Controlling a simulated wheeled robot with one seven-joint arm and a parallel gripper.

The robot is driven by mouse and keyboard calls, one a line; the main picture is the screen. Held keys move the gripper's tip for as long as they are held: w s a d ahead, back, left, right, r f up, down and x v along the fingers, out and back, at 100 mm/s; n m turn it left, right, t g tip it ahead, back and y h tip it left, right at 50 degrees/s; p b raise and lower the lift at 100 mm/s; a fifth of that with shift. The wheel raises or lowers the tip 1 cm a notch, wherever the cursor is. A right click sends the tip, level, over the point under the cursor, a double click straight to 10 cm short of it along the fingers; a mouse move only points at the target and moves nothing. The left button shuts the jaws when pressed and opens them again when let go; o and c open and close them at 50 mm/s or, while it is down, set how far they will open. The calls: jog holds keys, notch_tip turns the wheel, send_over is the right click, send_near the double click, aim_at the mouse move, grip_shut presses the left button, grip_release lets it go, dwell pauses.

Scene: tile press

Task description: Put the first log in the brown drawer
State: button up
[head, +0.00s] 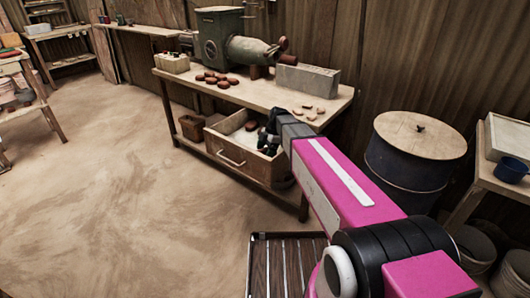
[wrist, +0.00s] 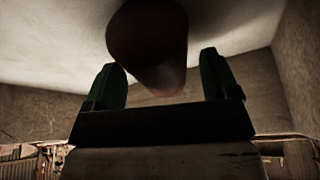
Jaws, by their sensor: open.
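The brown drawer (head: 236,166) is pulled out below the work table, with a pale inside. My gripper (head: 264,140) reaches down into its right part. In the wrist view my gripper (wrist: 160,78) is open, with its two dark green fingers apart. A dark red-brown log (wrist: 147,38) lies between and just beyond the fingertips, against the drawer's pale floor. No finger clearly presses on it. In the head view a small reddish bit of the log (head: 251,125) shows beside my gripper; my arm may hide more.
The table (head: 250,95) above carries a green press (head: 220,40), several red-brown pieces (head: 216,78), a grey block (head: 308,79) and a pale box (head: 172,62). A blue barrel (head: 405,170) stands to the right. The floor at left is clear.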

jog(key=v, duration=1.1)
jog(key=shift+r, duration=0.25)
